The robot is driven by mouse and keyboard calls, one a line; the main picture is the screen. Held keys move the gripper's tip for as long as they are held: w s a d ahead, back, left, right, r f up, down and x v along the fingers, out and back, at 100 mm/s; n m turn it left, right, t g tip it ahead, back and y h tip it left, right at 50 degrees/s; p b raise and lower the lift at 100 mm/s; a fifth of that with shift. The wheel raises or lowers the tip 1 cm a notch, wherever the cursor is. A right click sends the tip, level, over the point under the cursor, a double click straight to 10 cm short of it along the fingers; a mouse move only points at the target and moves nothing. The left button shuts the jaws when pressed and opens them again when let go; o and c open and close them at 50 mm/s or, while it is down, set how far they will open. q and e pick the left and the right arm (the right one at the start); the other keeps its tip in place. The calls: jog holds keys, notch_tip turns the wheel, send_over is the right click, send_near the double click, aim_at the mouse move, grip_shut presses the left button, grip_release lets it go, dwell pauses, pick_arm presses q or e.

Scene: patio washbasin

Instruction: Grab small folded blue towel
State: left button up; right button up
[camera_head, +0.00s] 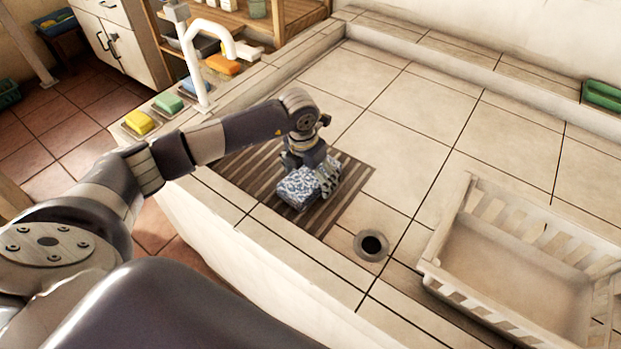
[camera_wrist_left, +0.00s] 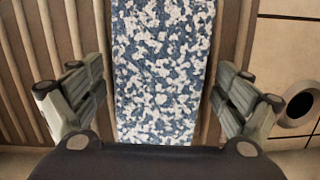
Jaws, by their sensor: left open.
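The small folded blue towel (camera_head: 298,188) has a blue and white speckled pattern and lies on a brown striped mat (camera_head: 346,205) in the basin. My left gripper (camera_head: 317,176) is over the towel and hides part of it in the head view. In the left wrist view the towel (camera_wrist_left: 163,70) runs between the two fingers (camera_wrist_left: 160,108) of my left gripper. The fingers are open, with a gap to the towel on each side. My right gripper does not show in either view.
A round drain (camera_head: 371,245) lies just right of the mat, and a white slatted crate (camera_head: 480,290) stands further right. A white faucet (camera_head: 205,75) rises at the basin's left edge. Colored sponges, such as a yellow one (camera_head: 140,122), sit on the ledge. The basin's far floor is clear.

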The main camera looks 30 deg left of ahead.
pick_arm(q)
jog(key=c, duration=1.3)
